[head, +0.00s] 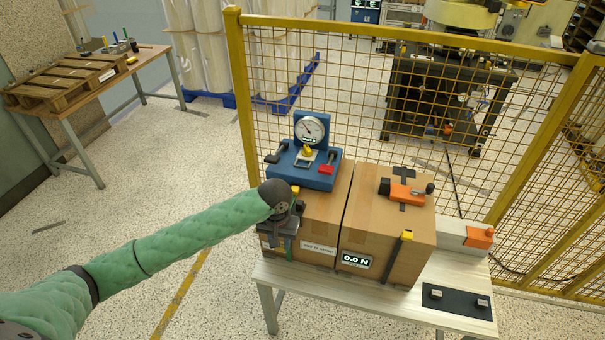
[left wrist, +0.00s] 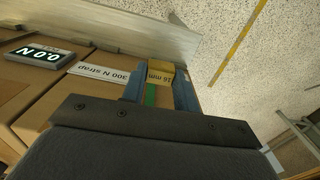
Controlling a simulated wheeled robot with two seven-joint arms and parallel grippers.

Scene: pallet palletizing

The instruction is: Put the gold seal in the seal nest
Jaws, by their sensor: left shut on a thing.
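My left gripper (head: 284,230) reaches down by the front of the left cardboard box. In the left wrist view the gripper (left wrist: 160,90) is shut on a yellow block marked 16 mm (left wrist: 160,74), which looks like the gold seal. A green strip (left wrist: 150,95) shows beside the block, between the fingers. In the head view the held block is hidden or too small to tell. A blue device (head: 303,172) with a round gauge (head: 312,128) sits on the left box. It has a small gold part (head: 307,150) and a pale plate; I cannot tell which part is the seal nest.
Two cardboard boxes (head: 380,245) stand side by side on a pale table (head: 345,302). The right box carries an orange tool (head: 405,194) and a 0.0 N display (head: 355,261). A black mat (head: 455,303) lies at right. A yellow mesh fence (head: 360,90) stands behind.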

